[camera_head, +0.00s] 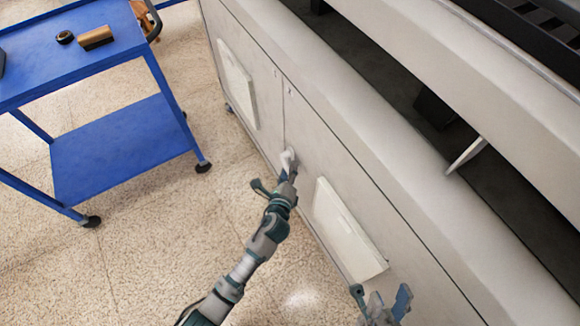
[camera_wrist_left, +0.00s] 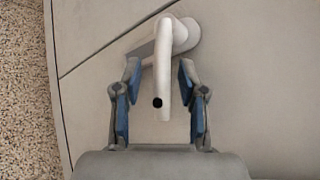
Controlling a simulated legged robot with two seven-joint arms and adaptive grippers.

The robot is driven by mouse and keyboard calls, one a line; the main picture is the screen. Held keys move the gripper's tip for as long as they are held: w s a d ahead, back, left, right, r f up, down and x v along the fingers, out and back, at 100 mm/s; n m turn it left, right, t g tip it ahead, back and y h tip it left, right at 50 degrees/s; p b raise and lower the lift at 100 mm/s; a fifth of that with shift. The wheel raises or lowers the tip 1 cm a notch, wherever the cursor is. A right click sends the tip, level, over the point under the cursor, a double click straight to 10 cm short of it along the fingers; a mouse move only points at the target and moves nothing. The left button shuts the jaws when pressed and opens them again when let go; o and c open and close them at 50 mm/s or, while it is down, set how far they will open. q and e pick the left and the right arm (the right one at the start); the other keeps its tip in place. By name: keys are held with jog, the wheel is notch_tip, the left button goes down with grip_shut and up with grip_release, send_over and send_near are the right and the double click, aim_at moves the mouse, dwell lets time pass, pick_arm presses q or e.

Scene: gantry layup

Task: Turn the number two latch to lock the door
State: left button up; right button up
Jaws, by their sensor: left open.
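The light grey latch (camera_head: 288,157) sits on the front of the large grey machine, close to the seam between two door panels. In the left wrist view the latch handle (camera_wrist_left: 163,85) extends from its round base down between the fingers, with a dark hole near its end. My left gripper (camera_wrist_left: 158,75) is open, with one blue-padded finger on each side of the handle and visible gaps. In the head view my left gripper (camera_head: 278,180) is at the latch and partly covers it. My right gripper (camera_head: 380,298) is open and empty at the bottom edge, near the machine front.
White raised panels (camera_head: 345,235) and (camera_head: 237,85) stick out from the doors on either side of the latch. A blue cart (camera_head: 120,145) on casters stands at left, with a roll and a brown block on top. The speckled floor between is clear.

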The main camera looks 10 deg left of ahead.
pick_arm(q)
jog(key=shift+w+a, duration=0.15)
jog(key=shift+w, duration=0.1)
jog(key=shift+r, duration=0.1)
jog(key=shift+d, duration=0.2)
grip_shut()
